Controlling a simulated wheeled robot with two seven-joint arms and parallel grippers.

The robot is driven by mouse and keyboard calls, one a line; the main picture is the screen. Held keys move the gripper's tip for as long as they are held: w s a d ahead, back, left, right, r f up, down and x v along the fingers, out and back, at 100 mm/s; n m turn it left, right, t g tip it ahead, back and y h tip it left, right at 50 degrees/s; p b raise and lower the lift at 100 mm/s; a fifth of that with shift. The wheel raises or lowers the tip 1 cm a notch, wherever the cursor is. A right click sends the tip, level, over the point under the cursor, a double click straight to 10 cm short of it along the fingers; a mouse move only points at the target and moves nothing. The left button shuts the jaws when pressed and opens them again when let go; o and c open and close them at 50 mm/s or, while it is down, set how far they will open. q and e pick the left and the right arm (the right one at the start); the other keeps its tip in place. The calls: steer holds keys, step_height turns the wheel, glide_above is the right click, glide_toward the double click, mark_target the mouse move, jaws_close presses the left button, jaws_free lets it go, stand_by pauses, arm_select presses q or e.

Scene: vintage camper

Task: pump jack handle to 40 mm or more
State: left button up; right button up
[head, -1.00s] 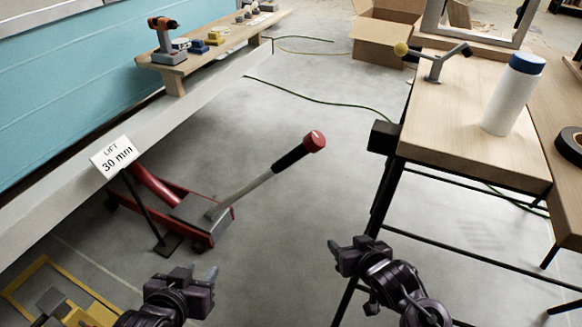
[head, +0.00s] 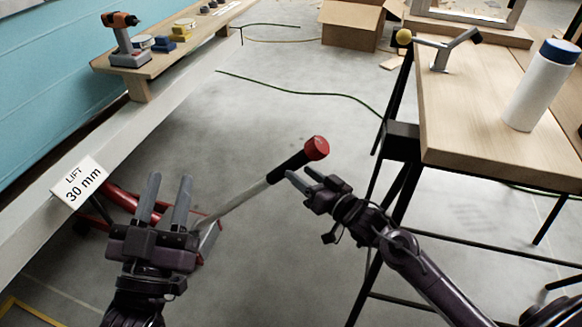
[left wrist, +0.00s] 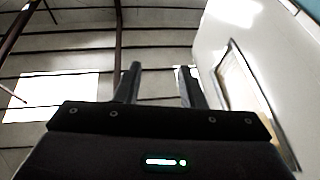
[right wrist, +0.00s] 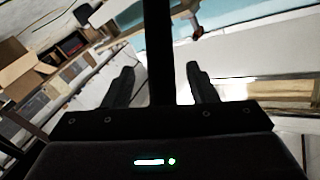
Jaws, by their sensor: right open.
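The jack (head: 208,238) is red with a grey top and stands on the floor beside the camper, partly hidden behind my left gripper. Its handle (head: 250,194) slants up to the right, with a black grip and a red knob (head: 316,148). A sign (head: 79,182) reads "LIFT 30 mm". My right gripper (head: 300,176) is open beside the black grip. In the right wrist view a black bar (right wrist: 157,40), apparently the grip, runs between the spread fingers. My left gripper (head: 167,190) is open, fingers up, in front of the jack; it is empty in the left wrist view (left wrist: 157,90).
A workbench (head: 470,125) with a white bottle (head: 540,90) stands at the right, its legs close to my right arm. A wooden shelf (head: 150,70) with a drill (head: 122,42) is at the left. A cable (head: 310,95) crosses the open floor; a cardboard box (head: 350,25) is behind.

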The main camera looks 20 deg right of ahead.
mark_target(292, 167)
steer(key=b+x, duration=0.1)
steer(key=x, duration=0.2)
steer(key=shift+w+a, duration=0.15)
steer(key=shift+w, duration=0.25)
arm_select(q)
steer(key=s+a+r+t+h, duration=0.2)
steer(key=s+r+t, duration=0.1)
steer(key=r, duration=0.5)
steer(key=shift+s+t, duration=0.35)
steer(key=shift+t, duration=0.35)
arm_select(e)
steer(key=shift+w+a, duration=0.15)
steer(key=shift+w, duration=0.1)
jaws_close()
